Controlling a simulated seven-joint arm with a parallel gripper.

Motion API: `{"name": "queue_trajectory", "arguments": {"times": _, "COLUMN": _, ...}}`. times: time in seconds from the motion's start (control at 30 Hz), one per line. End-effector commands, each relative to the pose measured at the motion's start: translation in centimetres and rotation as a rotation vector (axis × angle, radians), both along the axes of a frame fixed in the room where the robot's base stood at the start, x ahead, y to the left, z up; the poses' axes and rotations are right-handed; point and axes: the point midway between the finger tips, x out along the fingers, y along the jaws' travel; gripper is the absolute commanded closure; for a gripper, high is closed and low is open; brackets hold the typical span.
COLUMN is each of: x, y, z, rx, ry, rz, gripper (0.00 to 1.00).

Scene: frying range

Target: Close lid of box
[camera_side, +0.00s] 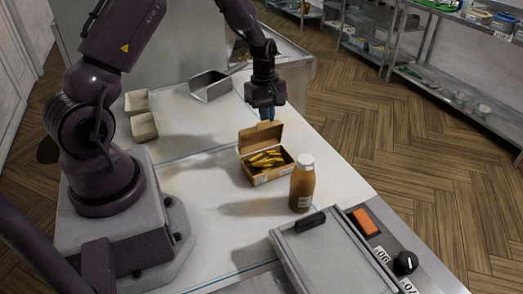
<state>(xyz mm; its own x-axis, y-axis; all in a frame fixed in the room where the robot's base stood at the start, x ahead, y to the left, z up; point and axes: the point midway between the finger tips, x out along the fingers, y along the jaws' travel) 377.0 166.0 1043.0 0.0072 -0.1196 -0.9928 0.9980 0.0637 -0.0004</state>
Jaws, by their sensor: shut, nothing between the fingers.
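The brown cardboard box (265,178) stands on the white table with its lid (260,137) up at the back. Several yellow-brown fried pieces (266,160) lie inside it.
A brown bottle with a white cap (302,186) stands close to the right of the box. The fryer unit with a black handle (310,222) is at the front.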

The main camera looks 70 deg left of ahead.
Motion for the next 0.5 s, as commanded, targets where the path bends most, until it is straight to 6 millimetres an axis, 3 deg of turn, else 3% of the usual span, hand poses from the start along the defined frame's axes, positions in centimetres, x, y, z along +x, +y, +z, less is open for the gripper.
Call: {"name": "queue_trajectory", "arguments": {"times": 0.5, "x": 0.2, "y": -2.9, "z": 0.8, "rx": 0.0, "ry": 0.0, "rz": -0.002, "gripper": 1.0}}
